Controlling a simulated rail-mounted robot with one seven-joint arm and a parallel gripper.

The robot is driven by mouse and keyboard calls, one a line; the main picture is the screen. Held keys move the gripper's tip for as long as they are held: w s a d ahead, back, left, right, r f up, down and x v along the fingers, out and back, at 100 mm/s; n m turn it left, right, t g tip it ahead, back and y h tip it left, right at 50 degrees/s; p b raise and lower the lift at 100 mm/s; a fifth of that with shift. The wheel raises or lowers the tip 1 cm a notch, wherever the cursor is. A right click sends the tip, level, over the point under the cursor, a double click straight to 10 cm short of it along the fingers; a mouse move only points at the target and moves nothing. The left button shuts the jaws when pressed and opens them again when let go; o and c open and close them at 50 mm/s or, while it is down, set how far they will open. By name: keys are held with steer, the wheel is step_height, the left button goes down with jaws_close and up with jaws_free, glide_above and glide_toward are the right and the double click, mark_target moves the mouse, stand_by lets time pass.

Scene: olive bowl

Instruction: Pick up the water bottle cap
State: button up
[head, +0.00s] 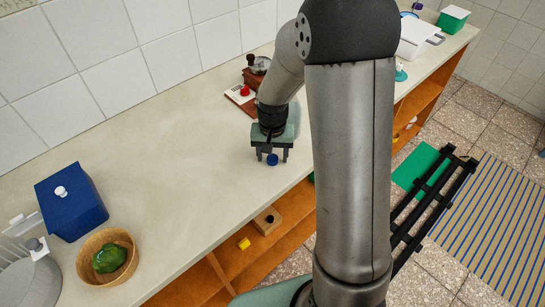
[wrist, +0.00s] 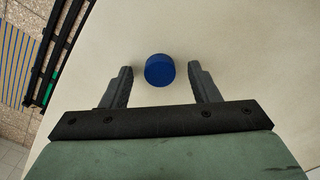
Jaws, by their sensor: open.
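The water bottle cap is a small, round, blue piece (head: 272,159) on the counter near its front edge. In the wrist view the blue cap (wrist: 159,70) lies between the two fingertips, with bare counter visible on both sides of it. My gripper (head: 271,156) is open above the counter, pointing down at the cap. In the wrist view both fingers of my gripper (wrist: 160,82) stand apart and do not touch the cap. The exact height of the fingertips above the counter is hard to tell.
The counter (head: 160,150) around the cap is clear. A wooden coffee grinder (head: 254,72) and a red-and-white item (head: 243,92) stand behind my gripper. A blue box (head: 71,203) and a basket (head: 84,268) with a green object (head: 109,258) stand at left. Tiled wall bounds the back.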

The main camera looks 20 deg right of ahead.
steer(key=shift+f, duration=0.1)
steer(key=c, duration=1)
